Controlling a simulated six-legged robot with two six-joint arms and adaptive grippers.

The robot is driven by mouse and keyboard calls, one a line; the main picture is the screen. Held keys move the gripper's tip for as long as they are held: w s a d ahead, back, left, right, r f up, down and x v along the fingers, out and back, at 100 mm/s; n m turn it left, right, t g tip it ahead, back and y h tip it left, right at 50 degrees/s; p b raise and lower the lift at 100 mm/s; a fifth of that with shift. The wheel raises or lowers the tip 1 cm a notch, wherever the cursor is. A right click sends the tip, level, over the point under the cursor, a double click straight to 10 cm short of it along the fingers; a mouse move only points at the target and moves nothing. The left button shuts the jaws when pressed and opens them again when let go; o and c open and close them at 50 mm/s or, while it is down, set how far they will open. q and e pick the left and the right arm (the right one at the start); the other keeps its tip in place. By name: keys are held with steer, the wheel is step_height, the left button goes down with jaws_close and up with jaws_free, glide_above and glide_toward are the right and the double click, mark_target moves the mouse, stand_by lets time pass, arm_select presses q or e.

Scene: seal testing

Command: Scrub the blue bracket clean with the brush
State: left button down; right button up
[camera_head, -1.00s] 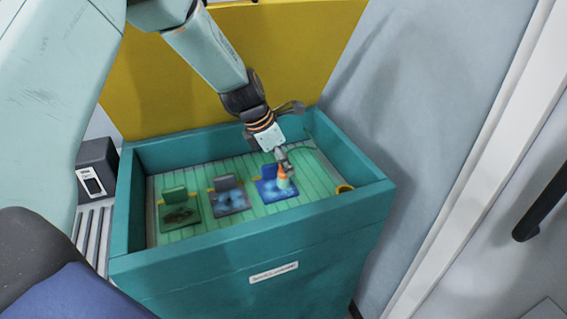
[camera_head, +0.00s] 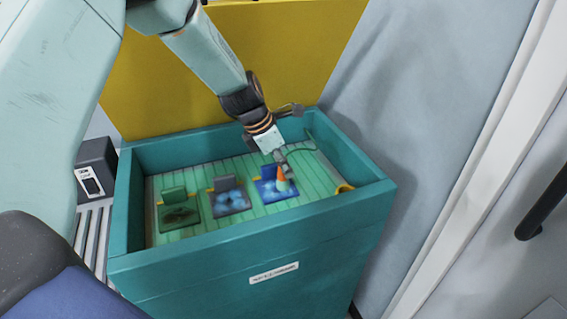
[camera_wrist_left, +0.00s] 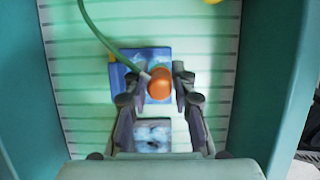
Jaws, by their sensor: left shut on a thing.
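The blue bracket (camera_head: 264,188) is the rightmost of three brackets on the green slatted floor of the teal basin, with pale foam-like patches on its plate. It also shows in the wrist view (camera_wrist_left: 118,76). My left gripper (camera_head: 279,161) points down over it, shut on the orange-topped brush (camera_head: 281,175). The brush stands nearly upright over the right part of the plate and seems to touch it; its bristles are hidden in the wrist view, where the orange end (camera_wrist_left: 159,83) sits between the fingers. My right gripper is not in view.
A grey bracket (camera_head: 229,196) with foam patches and a green bracket (camera_head: 179,213) with a dark stain stand to the left. A green hose (camera_wrist_left: 105,38) runs to the brush. A yellow ring-like thing (camera_head: 344,188) lies at right. Basin walls (camera_head: 350,160) surround everything.

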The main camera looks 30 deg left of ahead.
arm_select(q)
steer(key=shift+w+d+f, duration=0.1)
steer(key=shift+f, duration=0.15)
steer(key=shift+f, duration=0.2)
steer(key=shift+f, duration=0.4)
